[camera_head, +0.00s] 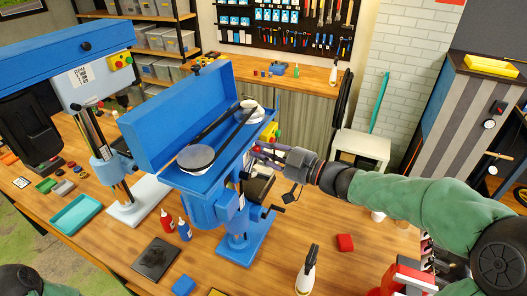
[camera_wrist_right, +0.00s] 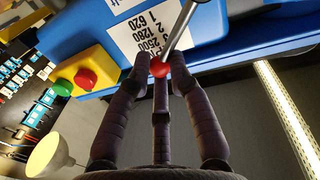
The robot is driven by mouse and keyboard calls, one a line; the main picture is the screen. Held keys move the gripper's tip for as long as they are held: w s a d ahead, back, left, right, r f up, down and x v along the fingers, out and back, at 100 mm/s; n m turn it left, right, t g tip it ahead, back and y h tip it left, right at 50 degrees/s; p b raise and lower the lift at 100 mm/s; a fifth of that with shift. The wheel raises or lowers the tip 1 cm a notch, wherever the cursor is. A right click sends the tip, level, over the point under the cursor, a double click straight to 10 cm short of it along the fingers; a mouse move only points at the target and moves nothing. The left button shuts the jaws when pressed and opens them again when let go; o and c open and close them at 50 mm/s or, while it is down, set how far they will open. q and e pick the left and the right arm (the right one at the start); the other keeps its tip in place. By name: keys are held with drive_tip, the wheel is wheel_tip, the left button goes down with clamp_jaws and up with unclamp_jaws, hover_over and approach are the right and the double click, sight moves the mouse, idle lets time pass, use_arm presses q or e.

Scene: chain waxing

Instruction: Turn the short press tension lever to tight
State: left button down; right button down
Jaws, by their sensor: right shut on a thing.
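The short press (camera_head: 205,205) is the blue drill press in the middle of the head view, with its belt cover (camera_head: 180,115) raised. A dark belt runs between its two pulleys, the near one (camera_head: 196,158) and the far one (camera_head: 250,112). The tension lever (camera_wrist_right: 179,27) is a metal rod with a red ball knob (camera_wrist_right: 159,69) on the press's blue side, seen in the right wrist view. My right gripper (camera_head: 262,153) is at that side, its fingers (camera_wrist_right: 160,85) shut around the knob. My left gripper is out of view.
A taller blue press (camera_head: 75,75) stands at the left. A yellow switch box (camera_wrist_right: 88,73) with green and red buttons is close to my right fingers. Bottles (camera_head: 167,221), a dark plate (camera_head: 155,257) and a red block (camera_head: 345,242) are on the wooden bench (camera_head: 215,283).

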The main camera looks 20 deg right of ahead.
drive_tip(key=f+m+p, duration=0.1)
drive_tip(key=m+p, duration=0.1)
drive_tip(key=p, duration=0.1)
drive_tip(key=w+d+f+m+p, duration=0.1)
drive_tip(key=m+p, duration=0.1)
drive_tip(key=p, duration=0.1)
drive_tip(key=f+m+g+p, duration=0.1)
drive_tip(key=f+m+p, duration=0.1)
drive_tip(key=p, duration=0.2)
drive_tip(key=shift+w+d+f+m, duration=0.1)
drive_tip(key=shift+w+d+m, duration=0.1)
drive_tip(key=shift+m, duration=0.2)
drive_tip(key=c, duration=1.1)
unclamp_jaws()
drive_tip(key=shift+d, duration=0.1)
